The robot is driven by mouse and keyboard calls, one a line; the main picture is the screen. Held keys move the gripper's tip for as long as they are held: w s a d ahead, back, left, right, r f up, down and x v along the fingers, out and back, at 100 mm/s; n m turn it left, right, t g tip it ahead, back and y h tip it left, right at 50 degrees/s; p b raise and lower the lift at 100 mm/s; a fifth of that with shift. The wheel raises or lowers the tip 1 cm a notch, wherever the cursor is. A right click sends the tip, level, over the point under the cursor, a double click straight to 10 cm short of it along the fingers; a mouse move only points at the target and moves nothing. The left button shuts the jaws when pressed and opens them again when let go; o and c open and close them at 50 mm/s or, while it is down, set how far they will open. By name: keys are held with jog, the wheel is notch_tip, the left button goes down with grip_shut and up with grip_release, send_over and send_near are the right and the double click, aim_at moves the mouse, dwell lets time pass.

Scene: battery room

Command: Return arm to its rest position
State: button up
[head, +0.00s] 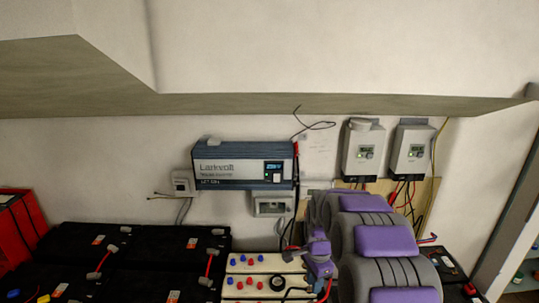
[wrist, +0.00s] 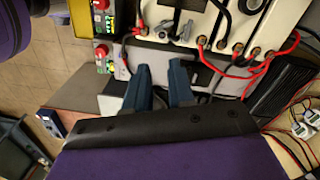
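My gripper (wrist: 161,74) shows in the wrist view as two dark blue fingers. They stand apart with a gap between them, and nothing is held in the gap. Beyond the fingertips are a grey surface and a white unit with red and black cables (wrist: 232,30). In the head view my purple and grey arm (head: 385,240) reaches forward from the lower right toward the wall equipment. The gripper's fingers cannot be made out in the head view.
A blue inverter (head: 240,165) and two white controllers (head: 363,152) hang on the wall. Black batteries (head: 130,262) stand at lower left, a red unit (head: 18,225) at far left. A white terminal block (head: 258,264) lies left of my arm. Loose cables hang nearby.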

jog(key=s+r+n+b, duration=0.1)
jog(key=s+r+n, duration=0.35)
jog(key=s, duration=0.45)
jog(key=s+r+n, duration=0.3)
jog(key=s+r, duration=0.2)
jog(key=s, duration=0.4)
jog(key=s+n+g+b, duration=0.1)
jog(key=s+n, duration=0.5)
jog(key=s, duration=1.6)
jog(key=shift+d+r+n+b, duration=0.3)
jog(key=shift+r+n+b, duration=0.05)
jog(key=shift+w, duration=0.1)
